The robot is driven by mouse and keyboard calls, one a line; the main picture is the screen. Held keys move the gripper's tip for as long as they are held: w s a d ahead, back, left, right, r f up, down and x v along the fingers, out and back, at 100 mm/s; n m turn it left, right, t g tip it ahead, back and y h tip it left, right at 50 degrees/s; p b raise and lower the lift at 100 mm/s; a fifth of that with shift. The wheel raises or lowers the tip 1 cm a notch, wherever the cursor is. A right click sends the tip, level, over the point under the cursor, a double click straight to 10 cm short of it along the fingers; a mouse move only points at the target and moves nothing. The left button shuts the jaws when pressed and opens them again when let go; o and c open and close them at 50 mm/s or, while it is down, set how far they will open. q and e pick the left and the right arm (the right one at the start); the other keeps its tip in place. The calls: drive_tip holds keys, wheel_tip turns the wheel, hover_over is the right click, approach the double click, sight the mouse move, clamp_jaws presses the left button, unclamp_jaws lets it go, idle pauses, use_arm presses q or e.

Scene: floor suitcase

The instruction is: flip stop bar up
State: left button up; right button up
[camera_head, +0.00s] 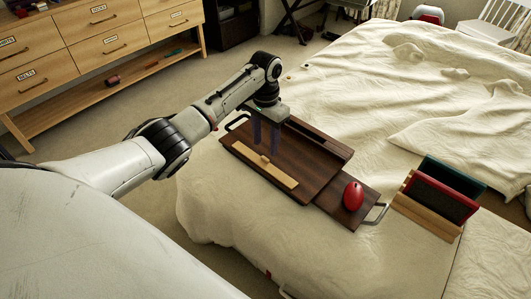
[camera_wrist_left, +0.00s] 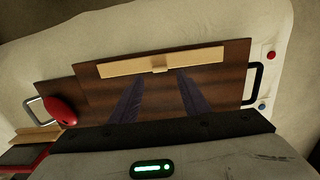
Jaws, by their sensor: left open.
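The stop bar (camera_head: 279,176) is a pale wooden strip with a small tab at its middle. It appears to lie flat along the near-left edge of a dark wooden board (camera_head: 318,177) on the bed. In the left wrist view the stop bar (camera_wrist_left: 190,59) runs across the board near its top edge. My left gripper (camera_head: 265,150) points down over the board, just beyond the bar's tab. In the left wrist view its two dark fingers (camera_wrist_left: 157,95) are apart with nothing between them, and the tab lies ahead of the gap. My right gripper is not in view.
A red rounded object (camera_head: 353,195) sits on the board's lower right extension, beside a metal handle (camera_head: 376,214). A wooden rack (camera_head: 427,217) with red and green panels stands to the right. The bed's white cover (camera_head: 350,80) is rumpled beyond. A labelled dresser (camera_head: 100,45) stands at back left.

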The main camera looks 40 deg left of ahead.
sight(265, 158)
use_arm(q)
wheel_tip(265, 158, down, 5)
drive_tip(key=shift+f+b, duration=0.1)
drive_tip(key=shift+b, duration=0.2)
drive_tip(key=c, duration=1.1)
